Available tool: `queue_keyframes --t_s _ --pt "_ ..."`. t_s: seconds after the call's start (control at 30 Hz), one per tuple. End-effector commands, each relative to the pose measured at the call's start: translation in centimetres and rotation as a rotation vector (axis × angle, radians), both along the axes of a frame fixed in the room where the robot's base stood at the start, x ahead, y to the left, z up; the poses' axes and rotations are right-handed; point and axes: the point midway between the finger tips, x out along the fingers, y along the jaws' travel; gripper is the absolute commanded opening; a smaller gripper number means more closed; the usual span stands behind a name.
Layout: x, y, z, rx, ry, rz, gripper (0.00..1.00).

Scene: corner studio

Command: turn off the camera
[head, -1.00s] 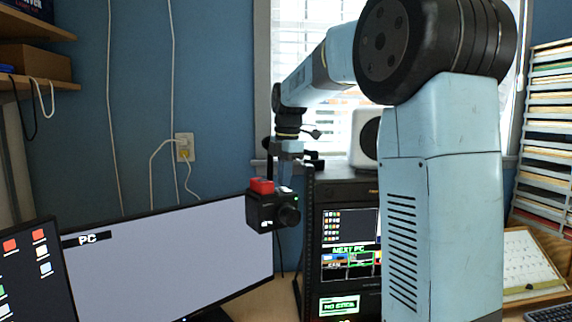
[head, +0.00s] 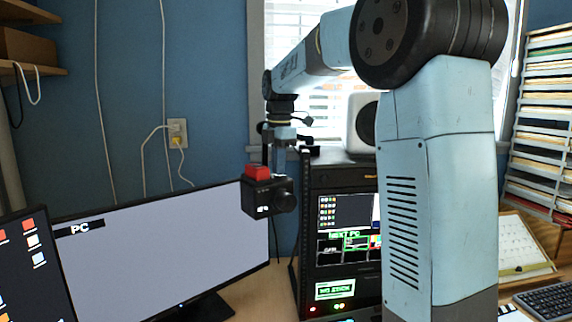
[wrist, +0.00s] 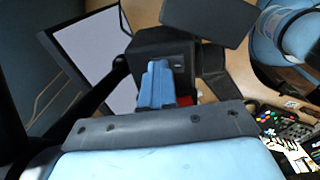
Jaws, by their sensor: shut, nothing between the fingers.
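The camera (head: 267,197) is a small black box with a round lens on its right side, in front of the dark rack in the head view. A red block or button (head: 257,172) sits on its top left. In the wrist view the black camera body (wrist: 165,45) lies just beyond the fingers, with a bit of red (wrist: 186,100) beside them. My gripper (head: 277,168) points down at the camera's top, right beside the red part. In the wrist view its blue fingers (wrist: 155,83) are together with nothing between them. I cannot tell whether they touch the camera.
A wide monitor (head: 160,250) marked PC stands to the left, close to the camera. A dark rack with screens (head: 345,225) stands behind and to the right. A white speaker (head: 362,125) sits on the rack. A keyboard (head: 548,300) lies at far right.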

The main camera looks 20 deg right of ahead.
Motion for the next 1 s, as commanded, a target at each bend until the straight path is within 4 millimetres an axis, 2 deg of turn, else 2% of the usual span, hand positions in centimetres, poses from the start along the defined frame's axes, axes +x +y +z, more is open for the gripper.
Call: queue_keyframes --t_s 0.03,0.17,0.73,1.0 --pt "-0.1 0.0 -0.7 -0.003 0.020 0.000 0.00" --pt "-0.1 0.0 -0.9 -0.003 0.023 0.001 0.00" --pt "-1.6 -0.6 -0.7 -0.006 0.029 0.002 0.00" --pt "-1.7 -0.5 -0.7 -0.006 0.027 0.003 0.00"
